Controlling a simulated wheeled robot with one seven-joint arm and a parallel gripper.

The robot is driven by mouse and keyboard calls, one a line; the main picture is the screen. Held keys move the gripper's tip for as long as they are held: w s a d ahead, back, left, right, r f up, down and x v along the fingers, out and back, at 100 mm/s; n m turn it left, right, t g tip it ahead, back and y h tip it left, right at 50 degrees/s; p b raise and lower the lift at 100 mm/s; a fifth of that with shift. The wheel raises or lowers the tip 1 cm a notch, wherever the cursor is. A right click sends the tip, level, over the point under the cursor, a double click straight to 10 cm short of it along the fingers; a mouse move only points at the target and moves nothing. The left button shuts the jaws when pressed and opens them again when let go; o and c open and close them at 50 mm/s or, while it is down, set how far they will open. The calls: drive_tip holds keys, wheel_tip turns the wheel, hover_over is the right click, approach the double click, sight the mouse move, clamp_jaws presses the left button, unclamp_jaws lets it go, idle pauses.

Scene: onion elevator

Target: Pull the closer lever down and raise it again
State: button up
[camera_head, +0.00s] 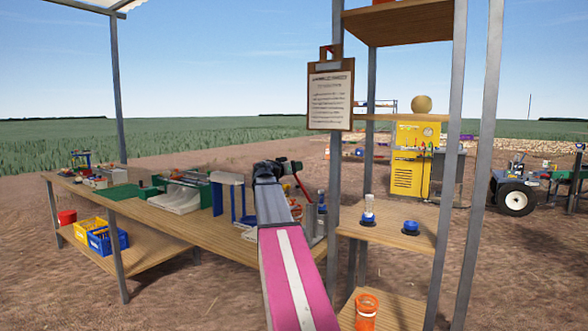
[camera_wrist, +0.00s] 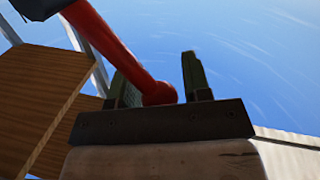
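A red lever (camera_wrist: 110,48) with a rounded end crosses the wrist view from the upper left. Its rounded end shows between the two dark green fingers of my gripper (camera_wrist: 152,64), close to the left finger, which it partly covers. The fingers are apart, with sky showing between the lever and the right finger. Whether the lever touches a finger I cannot tell. In the head view my gripper (camera_head: 288,167) is at the far end of my arm, above the workbench, beside a thin red lever (camera_head: 302,186). My arm hides the lever's base and any second lever.
The long wooden workbench (camera_head: 150,213) carries several devices left of my arm. A metal post (camera_head: 335,180) and wooden shelves (camera_head: 393,231) stand close on the right, with a clipboard (camera_head: 331,96) on the post. An orange cup (camera_head: 366,311) stands on the low shelf.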

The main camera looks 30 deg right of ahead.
clamp_jaws()
drive_tip(key=w+f+n, duration=0.1)
drive_tip(key=w+a+f+n, duration=0.1)
drive_tip(key=w+f+n, duration=0.1)
drive_tip(key=shift+a+f+h, duration=0.1)
drive_tip(key=shift+a+h, duration=0.2)
drive_tip(key=shift+a, duration=0.1)
drive_tip(key=shift+o, duration=1.8)
unclamp_jaws()
drive_tip(key=v, duration=1)
drive_tip(key=shift+s+a, duration=0.3)
drive_tip(key=shift+a, duration=0.05)
